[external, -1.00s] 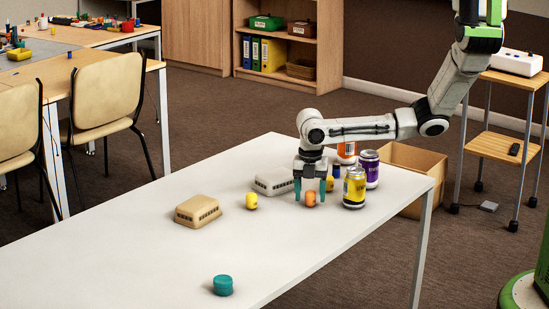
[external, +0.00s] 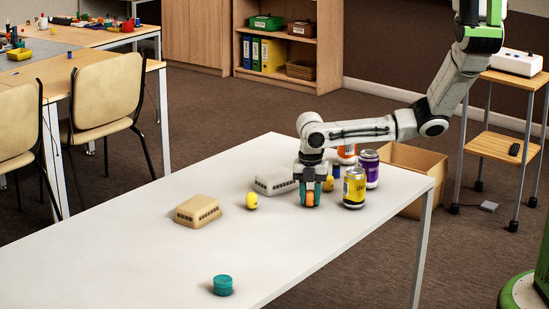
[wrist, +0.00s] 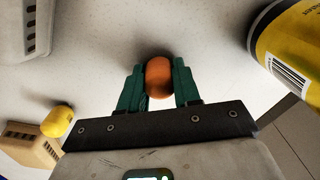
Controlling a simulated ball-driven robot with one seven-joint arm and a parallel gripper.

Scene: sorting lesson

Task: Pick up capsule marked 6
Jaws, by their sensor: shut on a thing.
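An orange capsule (external: 309,198) stands on the white table (external: 130,225) toward its right end. My gripper (external: 310,196) points down over it, with its teal fingers shut on the capsule's sides. In the wrist view the orange capsule (wrist: 158,78) sits between the two fingertips of my gripper (wrist: 159,82). No number can be read on it. A yellow capsule (external: 251,201) stands to the left, and it also shows in the wrist view (wrist: 58,121). Another yellow capsule (external: 329,184) is just behind my gripper, partly hidden.
A yellow can (external: 354,188) stands close to the right of my gripper. A purple can (external: 370,168), an orange can (external: 347,154) and a small blue item (external: 336,171) are behind. Two vented boxes, beige (external: 198,211) and white (external: 273,182), lie left. A teal container (external: 222,285) stands at the front.

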